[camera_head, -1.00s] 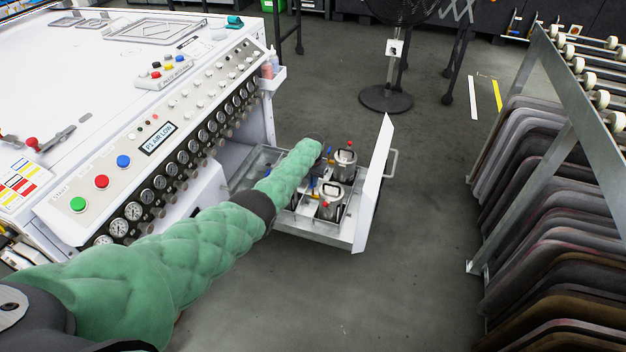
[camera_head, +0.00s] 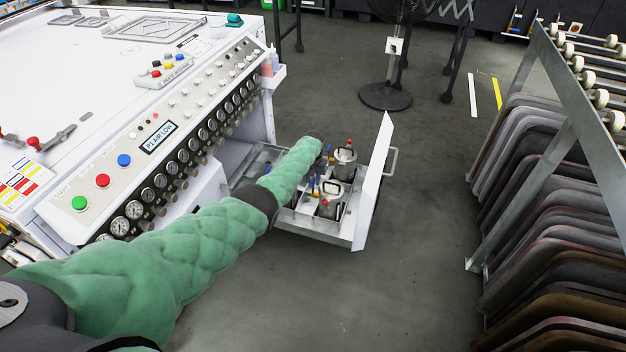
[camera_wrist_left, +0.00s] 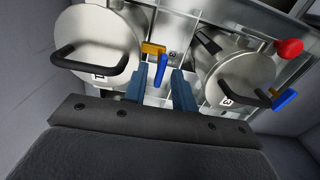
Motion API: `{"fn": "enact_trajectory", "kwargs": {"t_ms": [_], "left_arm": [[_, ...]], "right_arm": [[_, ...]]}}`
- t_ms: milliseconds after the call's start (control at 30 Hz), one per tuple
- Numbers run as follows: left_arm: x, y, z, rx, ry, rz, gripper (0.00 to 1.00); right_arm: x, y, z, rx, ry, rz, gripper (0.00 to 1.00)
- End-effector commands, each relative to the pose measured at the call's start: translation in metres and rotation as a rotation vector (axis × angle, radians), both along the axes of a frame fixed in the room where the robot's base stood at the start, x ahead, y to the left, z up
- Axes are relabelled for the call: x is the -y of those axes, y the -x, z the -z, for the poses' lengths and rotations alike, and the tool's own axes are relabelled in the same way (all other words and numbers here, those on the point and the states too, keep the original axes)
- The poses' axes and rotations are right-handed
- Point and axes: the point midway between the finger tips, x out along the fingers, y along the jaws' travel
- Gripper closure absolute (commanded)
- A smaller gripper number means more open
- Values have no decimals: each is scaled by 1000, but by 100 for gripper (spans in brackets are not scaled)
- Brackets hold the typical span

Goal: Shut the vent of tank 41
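The left wrist view shows two metal tanks with black handles: a left tank (camera_wrist_left: 100,38) and a right tank (camera_wrist_left: 240,78). Their small labels are too blurred to read surely, so I cannot tell which is tank 41. A blue lever (camera_wrist_left: 161,70) on a yellow fitting (camera_wrist_left: 153,48) sits between the tanks. My left gripper (camera_wrist_left: 159,88) is open, its two blue-grey fingers on either side of the blue lever in the picture, with gaps showing. I cannot tell the depth between them. In the head view my left gripper (camera_head: 318,152) is mostly hidden. My right gripper is out of view.
A pulled-out metal drawer (camera_head: 318,229) with a white front panel (camera_head: 376,180) holds several tanks. The wrist view also shows a red knob (camera_wrist_left: 289,48) and another blue lever (camera_wrist_left: 285,100). A white gauge console (camera_head: 125,180) stands left, a rack (camera_head: 550,150) right.

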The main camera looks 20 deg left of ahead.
Motion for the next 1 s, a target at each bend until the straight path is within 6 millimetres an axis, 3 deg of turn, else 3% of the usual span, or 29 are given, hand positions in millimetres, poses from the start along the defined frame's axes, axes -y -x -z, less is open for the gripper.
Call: {"fn": "enact_trajectory", "kwargs": {"t_ms": [367,800,1000], "left_arm": [[0,0,-5,0,0,1,70],[0,0,-64,0,0,0,70],[0,0,-76,-1,0,0,70]], "right_arm": [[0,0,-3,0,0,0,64],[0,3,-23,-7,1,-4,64],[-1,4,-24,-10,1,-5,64]]}}
